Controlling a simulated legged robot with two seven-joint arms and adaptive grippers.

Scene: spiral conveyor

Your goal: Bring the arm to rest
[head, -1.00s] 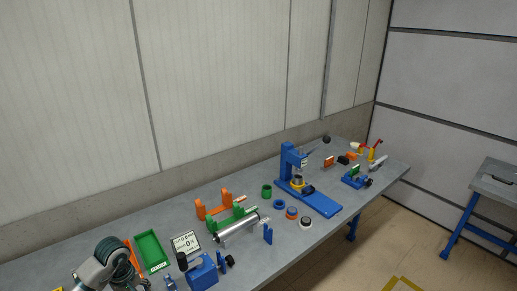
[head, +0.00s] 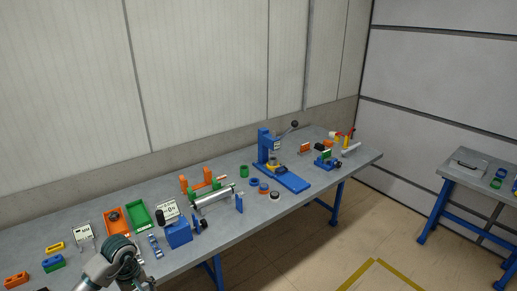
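One of my arms (head: 122,258) shows at the lower left, in front of the workbench's near edge. Its wrist is grey with dark green hoses around it. The fingers of this arm are not clear to see, and I cannot tell which arm it is or whether its gripper is open or shut. No other gripper shows. Nothing is visibly held.
The long grey workbench (head: 330,166) holds a blue press (head: 290,181), a green tray (head: 139,215), an orange tray (head: 115,220), a blue vise-like block (head: 179,234) and a silver cylinder (head: 212,201). A second table (head: 460,174) stands at right. The floor between is open.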

